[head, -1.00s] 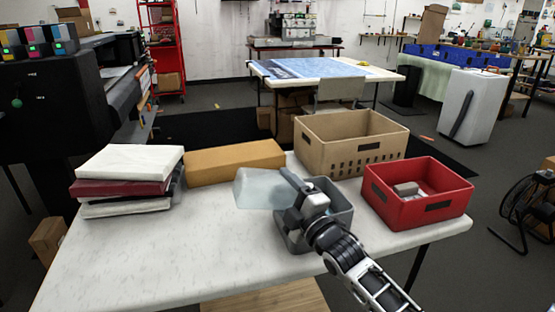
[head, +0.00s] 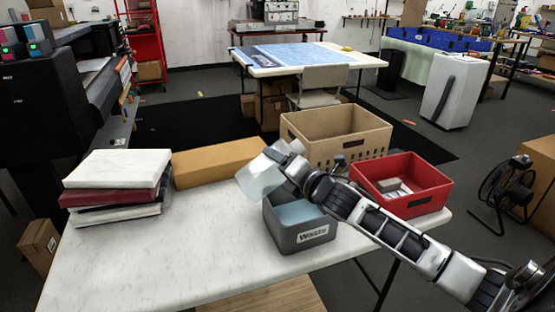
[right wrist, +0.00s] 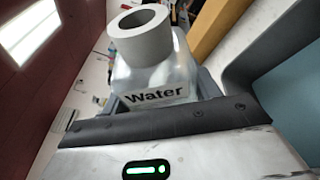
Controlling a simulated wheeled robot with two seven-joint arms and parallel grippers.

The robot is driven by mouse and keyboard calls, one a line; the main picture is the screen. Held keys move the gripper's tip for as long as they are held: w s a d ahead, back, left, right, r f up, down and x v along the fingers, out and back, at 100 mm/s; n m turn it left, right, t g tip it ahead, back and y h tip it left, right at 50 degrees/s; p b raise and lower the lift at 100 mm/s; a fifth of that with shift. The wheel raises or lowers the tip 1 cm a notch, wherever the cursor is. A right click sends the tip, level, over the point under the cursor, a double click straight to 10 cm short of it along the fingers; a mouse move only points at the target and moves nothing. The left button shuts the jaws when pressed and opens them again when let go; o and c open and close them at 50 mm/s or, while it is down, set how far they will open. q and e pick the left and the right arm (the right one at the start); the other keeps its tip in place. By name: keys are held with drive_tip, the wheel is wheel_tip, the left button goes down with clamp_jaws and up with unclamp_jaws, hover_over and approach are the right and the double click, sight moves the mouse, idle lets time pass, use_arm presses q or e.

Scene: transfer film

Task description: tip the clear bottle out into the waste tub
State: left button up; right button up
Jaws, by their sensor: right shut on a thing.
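The clear bottle (head: 258,178) is held tilted above and left of the waste tub in the head view. My right gripper (head: 284,160) is shut on it. In the right wrist view the bottle (right wrist: 180,75) shows a "Water" label and a wide grey mouth (right wrist: 140,34) with no cap in it. The head view does not show clearly where the mouth points. The waste tub (head: 304,238) is dark grey, labelled "Waste", and stands on the table with something pale blue inside. My left gripper is not in view.
A tan crate (head: 330,137) and a red crate (head: 414,205) with small items stand behind and right of the tub. A brown box (head: 215,161) and a stack of slabs (head: 115,180) are at the left. The table's (head: 180,245) front left is clear.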

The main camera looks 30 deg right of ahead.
sight(303, 154)
drive_tip(key=r+n+p, duration=0.1)
drive_tip(key=d+r+n+p, duration=0.1)
drive_tip(key=p, duration=0.1)
drive_tip(key=shift+s+d+r+g+h, duration=0.15)
drive_tip(key=shift+r+g+h, duration=0.15)
drive_tip(key=shift+g, duration=0.1)
drive_tip(key=shift+d+n+p, duration=0.3)
drive_tip(key=shift+d+n, duration=0.05)
drive_tip(key=shift+n, duration=0.55)
drive_tip(key=shift+s+d+f+n+g+h, duration=0.15)
drive_tip(key=shift+d+f+n+g+h, duration=0.15)
drive_tip(key=shift+d+n+g, duration=0.15)
drive_tip(key=d+n, duration=0.1)
drive_tip(key=d+n+h, duration=0.1)
drive_tip(key=n, duration=0.1)
drive_tip(key=n+g+h, duration=0.1)
drive_tip(key=shift+s+d+f+b, duration=0.3)
drive_tip(key=shift+s+d, duration=0.1)
